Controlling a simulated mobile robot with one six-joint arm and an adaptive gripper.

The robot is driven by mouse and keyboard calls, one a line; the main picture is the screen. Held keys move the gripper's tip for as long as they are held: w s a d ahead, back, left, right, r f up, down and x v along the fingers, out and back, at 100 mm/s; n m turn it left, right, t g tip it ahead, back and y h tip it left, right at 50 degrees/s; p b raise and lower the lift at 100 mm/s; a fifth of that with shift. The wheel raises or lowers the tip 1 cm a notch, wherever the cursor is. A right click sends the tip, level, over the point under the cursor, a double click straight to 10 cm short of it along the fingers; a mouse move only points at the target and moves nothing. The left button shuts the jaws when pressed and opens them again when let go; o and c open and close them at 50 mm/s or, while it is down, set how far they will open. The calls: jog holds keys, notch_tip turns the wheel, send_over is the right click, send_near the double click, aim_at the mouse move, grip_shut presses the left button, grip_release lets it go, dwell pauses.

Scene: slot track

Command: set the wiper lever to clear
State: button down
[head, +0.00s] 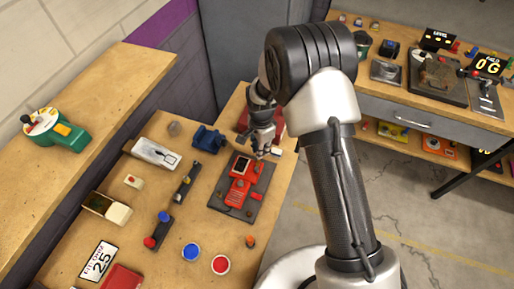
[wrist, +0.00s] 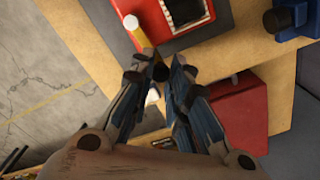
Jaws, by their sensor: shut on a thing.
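The red device (head: 240,188) sits on a dark base plate on the wooden bench, with a screen at its far end. It shows at the top of the wrist view (wrist: 172,30). A yellow wiper lever with a white end (wrist: 136,32) stands beside the device's screen, its dark tip reaching my fingertips. My gripper (head: 266,152) is at the far right corner of the device. In the wrist view my gripper (wrist: 160,76) is shut on the lever's dark tip. The lever is mostly hidden by my gripper in the head view.
A blue vise-like object (head: 208,139) stands left of the device. A red box (wrist: 243,108) is close beside my fingers in the wrist view. Red and blue buttons (head: 191,252) lie near the front. Concrete floor is open to the right of the bench.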

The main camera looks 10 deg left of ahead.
jog(key=shift+d+m, duration=0.35)
jog(key=shift+m, duration=0.35)
jog(key=c, duration=1.5)
grip_release()
jog(key=shift+s, duration=0.1)
jog(key=shift+r, duration=0.1)
notch_tip(320, 180, up, 12)
jog(key=shift+f, duration=0.1)
